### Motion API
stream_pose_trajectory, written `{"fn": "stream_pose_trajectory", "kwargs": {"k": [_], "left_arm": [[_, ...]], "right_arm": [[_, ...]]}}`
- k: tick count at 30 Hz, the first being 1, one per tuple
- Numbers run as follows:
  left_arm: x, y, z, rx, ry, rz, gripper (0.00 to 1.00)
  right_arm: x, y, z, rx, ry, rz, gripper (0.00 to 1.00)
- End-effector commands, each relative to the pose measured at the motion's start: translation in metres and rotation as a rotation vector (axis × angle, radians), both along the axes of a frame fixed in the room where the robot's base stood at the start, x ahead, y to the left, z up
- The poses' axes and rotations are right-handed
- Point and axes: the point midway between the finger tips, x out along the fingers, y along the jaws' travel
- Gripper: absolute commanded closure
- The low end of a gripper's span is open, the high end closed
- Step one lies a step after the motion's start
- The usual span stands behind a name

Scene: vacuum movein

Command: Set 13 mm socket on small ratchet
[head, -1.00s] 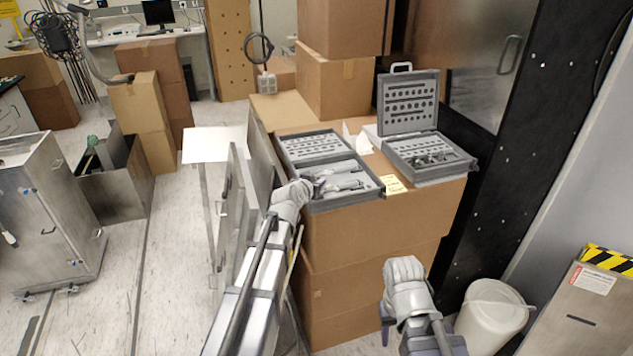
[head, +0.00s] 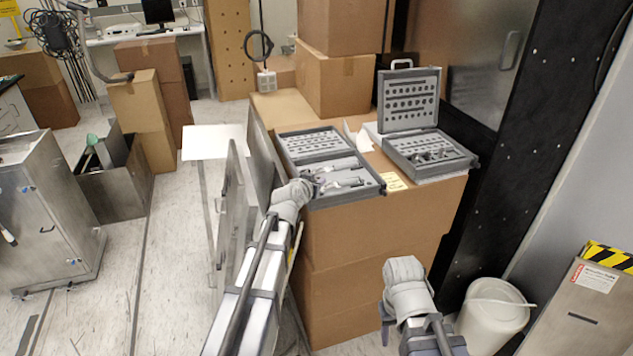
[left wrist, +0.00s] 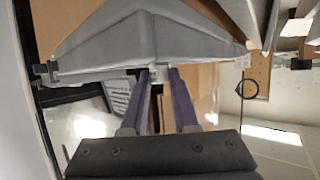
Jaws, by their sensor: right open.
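The left tool case (head: 382,188) lies open on the cardboard box stack, with rows of small sockets in its back part. Silver ratchet-like tools (head: 345,184) lie in its front part. I cannot single out the 13 mm socket or the small ratchet by size. My left gripper (head: 314,180) is at the case's front left, close to the tools. In the left wrist view its two purple fingers (left wrist: 163,100) stand apart, with their tips at a grey surface; whether they hold something is unclear. My right gripper (head: 386,322) is low in front of the boxes, open, apart from both cases.
A second open case (head: 440,172) with an upright lid holds sockets at the right of the box top. A yellow note (head: 394,184) lies between the cases. Taller boxes (head: 335,80) stand behind. A white bin (head: 492,318) and dark cabinet stand at right.

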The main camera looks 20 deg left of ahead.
Motion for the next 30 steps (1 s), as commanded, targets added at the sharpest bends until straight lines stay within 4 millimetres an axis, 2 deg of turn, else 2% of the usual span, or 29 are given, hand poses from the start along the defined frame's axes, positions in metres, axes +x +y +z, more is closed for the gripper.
{"fn": "stream_pose_trajectory", "kwargs": {"k": [3, 14, 30], "left_arm": [[0.000, 0.000, 0.000, 0.000, 0.001, 0.000, 0.60], [-0.004, 0.000, 0.002, 0.000, 0.001, 0.000, 0.60], [-0.040, 0.003, 0.018, 0.000, 0.001, 0.000, 0.60]], "right_arm": [[0.000, 0.000, 0.000, 0.000, 0.000, 0.000, 0.50], [0.000, 0.000, 0.002, 0.000, 0.000, 0.000, 0.50], [0.000, 0.000, 0.018, 0.000, 0.000, 0.000, 0.50]]}}
